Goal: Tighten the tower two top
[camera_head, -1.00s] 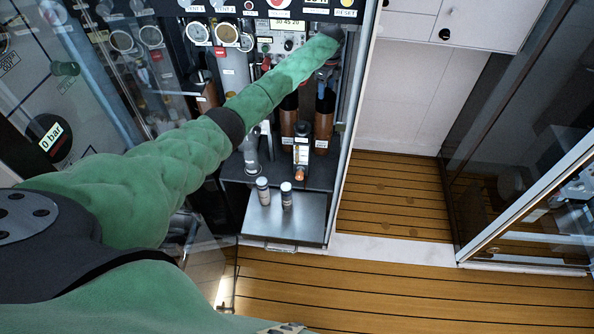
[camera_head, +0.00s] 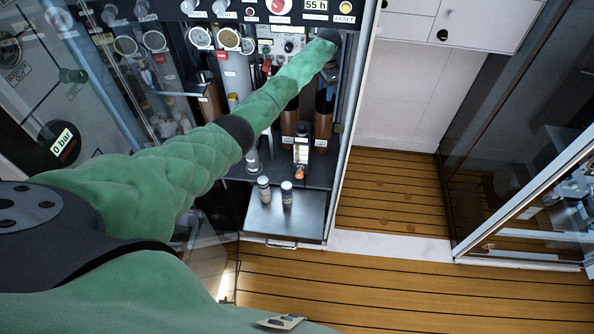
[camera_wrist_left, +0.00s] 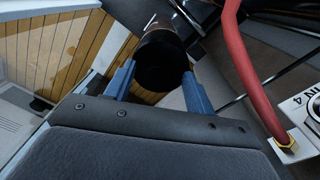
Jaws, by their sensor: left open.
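My left gripper (camera_wrist_left: 158,70) is open, its two blue fingers on either side of the dark round top of a cylinder (camera_wrist_left: 162,55), probably a tower top. I cannot tell whether the fingers touch it. In the head view my left arm reaches up and right into the cabinet, and the gripper (camera_head: 328,72) is small and dark above the right brown tower (camera_head: 324,122). Another brown tower (camera_head: 289,118) stands to its left. The tower top is mostly hidden by my wrist in the head view. My right gripper is out of view.
Two small capped vials (camera_head: 264,189) (camera_head: 287,195) stand on a metal tray (camera_head: 305,222) below. A red hose (camera_wrist_left: 245,75) runs close right of the gripper.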

